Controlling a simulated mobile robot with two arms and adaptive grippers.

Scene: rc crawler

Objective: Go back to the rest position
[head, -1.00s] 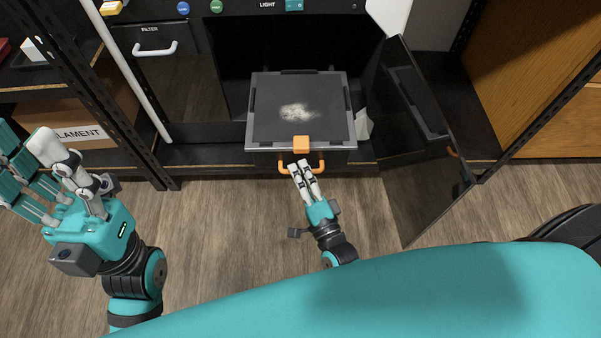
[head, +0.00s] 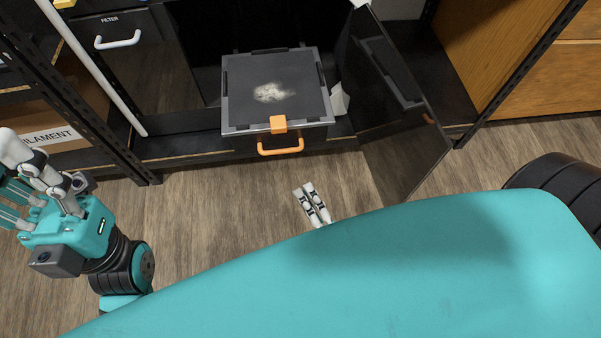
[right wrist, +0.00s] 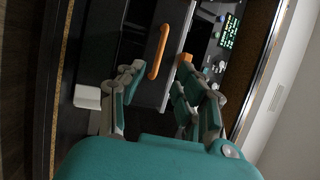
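My right gripper (head: 309,188) shows only as pale fingertips past the edge of my teal body in the head view. It is empty, above the floor and apart from the orange handle (head: 281,145) of the pulled-out tray. In the right wrist view its fingers (right wrist: 153,82) stand apart with a gap between them, and the handle (right wrist: 158,50) lies beyond. My left gripper (head: 9,170) is at the left edge of the head view, open and empty, partly cut off by the frame.
The grey tray (head: 232,121) holds a whitish patch and has an orange clip (head: 278,124). A dark door (head: 402,145) stands open to its right. A shelf post and a box marked "FILAMENT" (head: 45,139) are at left. Wooden floor (head: 220,205) between is clear.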

